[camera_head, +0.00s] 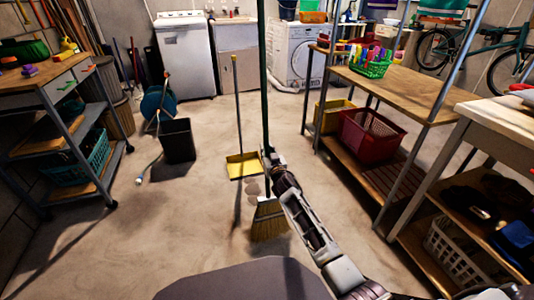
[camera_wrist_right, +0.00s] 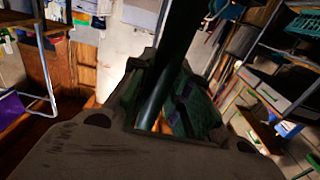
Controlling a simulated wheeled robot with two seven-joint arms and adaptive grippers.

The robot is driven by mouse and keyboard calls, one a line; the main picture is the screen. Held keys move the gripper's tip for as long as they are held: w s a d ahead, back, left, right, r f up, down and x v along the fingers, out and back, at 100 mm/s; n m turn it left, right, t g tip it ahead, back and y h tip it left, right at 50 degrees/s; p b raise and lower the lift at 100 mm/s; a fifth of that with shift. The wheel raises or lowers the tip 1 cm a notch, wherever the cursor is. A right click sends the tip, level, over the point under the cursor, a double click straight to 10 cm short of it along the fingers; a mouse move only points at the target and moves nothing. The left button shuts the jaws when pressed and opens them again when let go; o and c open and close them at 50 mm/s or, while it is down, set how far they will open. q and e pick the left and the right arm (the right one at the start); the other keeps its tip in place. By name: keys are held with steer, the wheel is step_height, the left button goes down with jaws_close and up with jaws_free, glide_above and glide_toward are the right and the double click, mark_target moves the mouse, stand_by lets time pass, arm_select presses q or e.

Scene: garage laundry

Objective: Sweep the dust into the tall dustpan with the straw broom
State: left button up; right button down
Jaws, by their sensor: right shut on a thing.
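The straw broom (camera_head: 268,222) stands nearly upright in the head view, bristles down at or close to the floor, its dark green handle rising out of the top of the picture. My right gripper (camera_head: 268,158) is shut on the handle above the bristles. In the right wrist view the dark handle (camera_wrist_right: 172,75) passes between the fingers. The tall yellow dustpan (camera_head: 242,165) stands on the floor just beyond and left of the broom, its long handle upright. Brownish dust patches (camera_head: 252,188) lie between the dustpan and the bristles. My left gripper is out of view.
A black bin (camera_head: 178,141) and a blue hose reel (camera_head: 158,103) stand to the left. A wooden shelf unit (camera_head: 440,98) with a red basket (camera_head: 369,137) stands close on the right. A workbench (camera_head: 45,92) is at the left.

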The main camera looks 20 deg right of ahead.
steer(key=w+b, duration=0.1)
steer(key=w, duration=0.2)
steer(key=shift+w+a+b, duration=0.1)
steer(key=shift+w+b, duration=0.3)
steer(key=shift+w, duration=0.1)
steer(key=shift+w, duration=2.25)
